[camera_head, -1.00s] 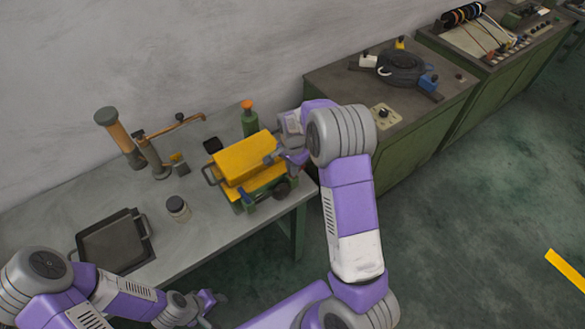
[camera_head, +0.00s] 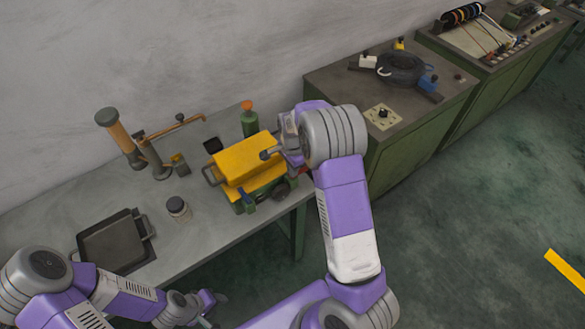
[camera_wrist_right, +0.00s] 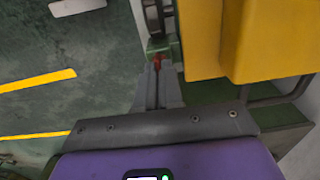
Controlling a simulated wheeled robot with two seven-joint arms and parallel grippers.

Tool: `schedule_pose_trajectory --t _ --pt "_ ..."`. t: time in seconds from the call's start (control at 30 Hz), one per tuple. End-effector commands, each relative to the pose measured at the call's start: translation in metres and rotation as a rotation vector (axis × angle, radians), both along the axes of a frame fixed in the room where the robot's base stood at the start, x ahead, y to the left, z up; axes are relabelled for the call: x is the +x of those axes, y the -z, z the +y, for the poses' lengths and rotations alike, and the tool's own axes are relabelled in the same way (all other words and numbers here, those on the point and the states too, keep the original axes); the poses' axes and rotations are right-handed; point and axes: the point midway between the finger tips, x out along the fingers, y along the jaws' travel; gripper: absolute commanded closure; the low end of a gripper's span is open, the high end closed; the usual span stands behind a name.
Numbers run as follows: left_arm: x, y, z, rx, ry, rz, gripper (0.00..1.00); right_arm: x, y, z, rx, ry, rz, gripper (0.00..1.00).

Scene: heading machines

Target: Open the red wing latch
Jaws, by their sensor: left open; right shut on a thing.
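The red wing latch (camera_wrist_right: 158,62) shows as a small red piece between my right fingertips in the right wrist view, most of it hidden by the fingers. It sits at a green part of the yellow and green machine (camera_head: 245,157), beside the yellow cover (camera_wrist_right: 275,40). My right gripper (camera_wrist_right: 158,72) is shut on the latch. In the head view my right wrist is at the machine's right end and largely hides the latch. My left gripper (camera_head: 212,299) is open and empty, low in the head view, in front of the bench and away from the machine.
The machine stands near the right end of a grey bench (camera_head: 190,230). A dark tray (camera_head: 112,242), a jar (camera_head: 178,208), a lever press (camera_head: 150,155) and a green bottle (camera_head: 250,122) stand around it. Another green cabinet (camera_head: 420,125) is to the right.

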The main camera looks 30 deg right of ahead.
Motion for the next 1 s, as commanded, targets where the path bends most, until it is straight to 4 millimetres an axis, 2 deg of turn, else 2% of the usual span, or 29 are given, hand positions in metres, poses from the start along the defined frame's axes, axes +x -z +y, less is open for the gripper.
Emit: schedule_pose_trajectory --t 0.03,0.1,0.23,0.57,0.9,1.0 --pt "0.000 0.000 0.000 0.000 0.000 0.000 0.57 -0.003 0.004 0.002 0.004 0.003 0.011 1.00" --pt "0.000 0.000 0.000 0.000 0.000 0.000 0.57 -0.003 0.004 0.002 0.004 0.003 0.011 0.86" --pt "0.000 0.000 0.000 0.000 0.000 0.000 0.57 -0.003 0.004 0.002 0.003 0.002 0.011 0.68" --pt "0.000 0.000 0.000 0.000 0.000 0.000 0.57 -0.001 -0.003 0.001 0.002 0.000 0.002 0.68" --pt "0.000 -0.001 0.000 0.000 0.000 0.000 0.57 0.000 -0.057 0.001 0.003 0.000 0.002 0.68" --pt "0.000 -0.002 0.000 0.000 0.000 0.000 0.57 -0.001 -0.067 0.001 0.003 0.000 0.005 0.68"
